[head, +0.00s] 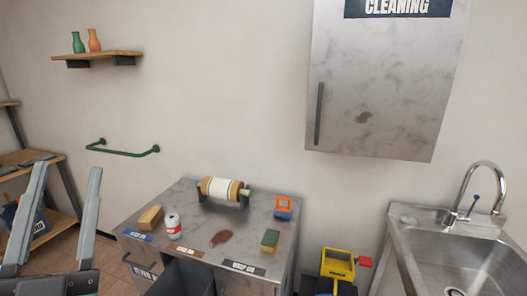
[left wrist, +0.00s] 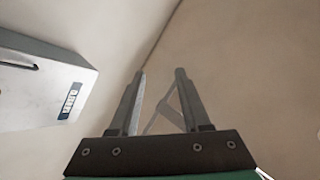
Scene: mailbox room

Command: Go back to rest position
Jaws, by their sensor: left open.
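My left gripper (head: 66,188) is open and empty at the lower left of the head view, its two fingers pointing up and apart. In the left wrist view the same gripper (left wrist: 161,72) shows its fingers spread against bare wall, with nothing between them. It is well left of the metal table and touches nothing that I can see. My right gripper is in neither view.
The metal table (head: 160,194) holds a paper roll (head: 219,187), a can (head: 173,226), a sponge (head: 270,240) and a brown stain. A grey cabinet (head: 385,85) hangs on the wall.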

